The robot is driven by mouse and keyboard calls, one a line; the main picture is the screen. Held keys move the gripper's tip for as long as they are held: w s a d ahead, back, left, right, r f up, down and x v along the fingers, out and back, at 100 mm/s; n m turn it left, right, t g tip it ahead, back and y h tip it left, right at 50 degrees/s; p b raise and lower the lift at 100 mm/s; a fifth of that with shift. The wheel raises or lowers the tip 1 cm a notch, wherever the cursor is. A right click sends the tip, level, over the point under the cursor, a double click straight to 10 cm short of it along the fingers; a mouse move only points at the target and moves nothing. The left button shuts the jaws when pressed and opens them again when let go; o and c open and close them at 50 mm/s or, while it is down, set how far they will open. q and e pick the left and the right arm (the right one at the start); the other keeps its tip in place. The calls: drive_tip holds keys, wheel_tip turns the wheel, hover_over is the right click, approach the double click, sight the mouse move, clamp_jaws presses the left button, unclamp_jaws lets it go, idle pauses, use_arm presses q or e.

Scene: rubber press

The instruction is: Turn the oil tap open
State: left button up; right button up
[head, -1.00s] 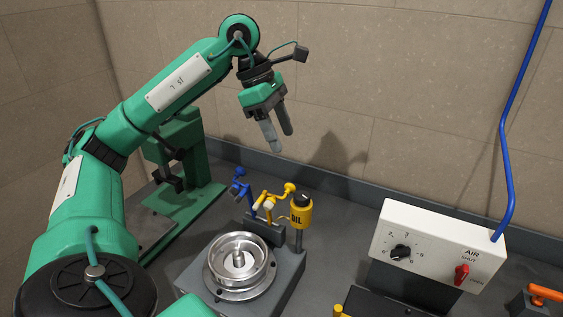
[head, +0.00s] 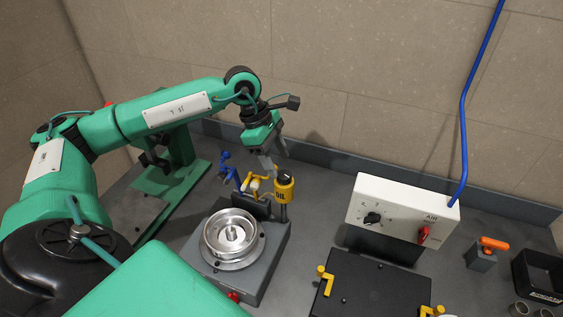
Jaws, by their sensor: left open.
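The yellow oil cup (head: 284,190), marked OIL, stands at the back right corner of a grey block, with a black knob on top. Beside it on the left is a yellow lever-like part (head: 254,184), partly close to the cup. I cannot tell which of these is the tap handle or how far it is turned. My left gripper (head: 276,162) is open and points down just above and behind the cup in the picture. Its fingers look empty; whether they touch anything is unclear. My right gripper is not in view.
A blue lever-like part (head: 229,169) stands left of the yellow one. A round metal dish (head: 231,234) sits on the grey block. A green press (head: 175,165) is at left. A white AIR box (head: 404,207) with a red switch and a black plate (head: 372,288) are at right.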

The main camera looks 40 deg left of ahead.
sight(283, 174)
use_arm(q)
drive_tip(key=shift+p+x, duration=0.5)
drive_tip(key=shift+x, duration=1.35)
drive_tip(key=c, duration=1)
drive_tip(key=n+b, duration=0.1)
drive_tip(key=b, duration=0.2)
drive_tip(key=n+t+b, duration=0.1)
drive_tip(key=n+b, duration=0.1)
drive_tip(key=b, duration=0.1)
drive_tip(key=shift+f+n+t, duration=0.25)
drive_tip(key=shift+n+t, duration=0.05)
drive_tip(key=shift+d+r+n+b, duration=0.15)
drive_tip(key=shift+n+b, duration=0.25)
drive_tip(key=shift+b, duration=0.2)
drive_tip(key=shift+r+y, duration=0.15)
drive_tip(key=shift+y, duration=0.15)
drive_tip(key=o, duration=1)
drive_tip(key=shift+s, duration=0.1)
drive_tip(key=shift+r, duration=0.1)
